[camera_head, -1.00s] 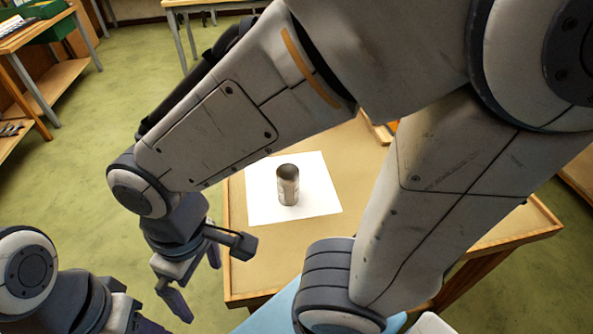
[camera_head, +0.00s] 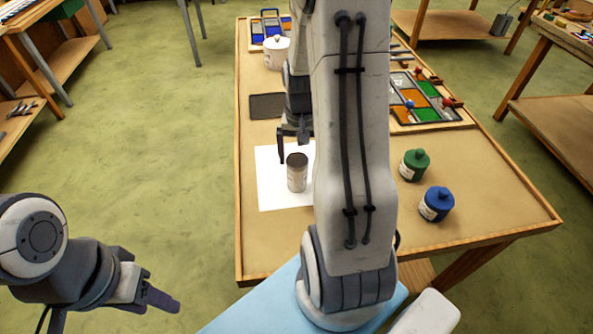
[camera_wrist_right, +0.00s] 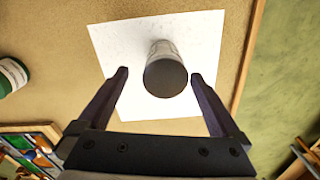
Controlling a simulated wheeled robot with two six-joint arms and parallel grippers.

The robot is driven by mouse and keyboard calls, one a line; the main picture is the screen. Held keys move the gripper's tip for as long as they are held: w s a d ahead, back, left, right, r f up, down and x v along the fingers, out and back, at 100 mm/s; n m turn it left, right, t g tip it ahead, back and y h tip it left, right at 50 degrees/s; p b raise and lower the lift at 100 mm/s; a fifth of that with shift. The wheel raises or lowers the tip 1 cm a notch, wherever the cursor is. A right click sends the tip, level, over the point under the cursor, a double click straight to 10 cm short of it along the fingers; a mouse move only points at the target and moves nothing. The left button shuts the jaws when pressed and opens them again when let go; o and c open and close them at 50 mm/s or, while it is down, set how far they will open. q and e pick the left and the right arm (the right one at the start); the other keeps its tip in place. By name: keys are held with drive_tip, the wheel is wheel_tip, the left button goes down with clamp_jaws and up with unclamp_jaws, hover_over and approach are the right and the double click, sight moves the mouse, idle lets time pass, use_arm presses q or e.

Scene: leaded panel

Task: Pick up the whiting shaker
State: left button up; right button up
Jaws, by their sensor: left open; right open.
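The shaker, a grey metal can with a dark top and a pale label (camera_head: 297,176), stands upright on a white sheet (camera_head: 270,178) on the table. It also shows in the right wrist view (camera_wrist_right: 165,75), seen from above, its top lying between the two fingertips in the picture. My right gripper (camera_head: 291,148) is open and empty at the shaker's far side; I cannot tell how far above it is. It also shows in the right wrist view (camera_wrist_right: 159,78). My left gripper (camera_head: 160,297) is open and empty, off the table at lower left.
A green jar (camera_head: 414,165) and a blue jar (camera_head: 436,204) stand to the right. The leaded panel (camera_head: 425,102) lies behind them. A dark pad (camera_head: 267,106) and a white jar (camera_head: 277,52) are farther back. The table's front left is clear.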

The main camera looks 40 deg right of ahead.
sight(297, 175)
drive_tip(key=f, duration=0.5)
drive_tip(key=w+f+p, duration=0.1)
drive_tip(key=f, duration=0.2)
drive_tip(key=shift+a+f, duration=0.1)
drive_tip(key=shift+f, duration=0.2)
drive_tip(key=c, duration=1.5)
clamp_jaws()
drive_tip(key=shift+r, duration=0.15)
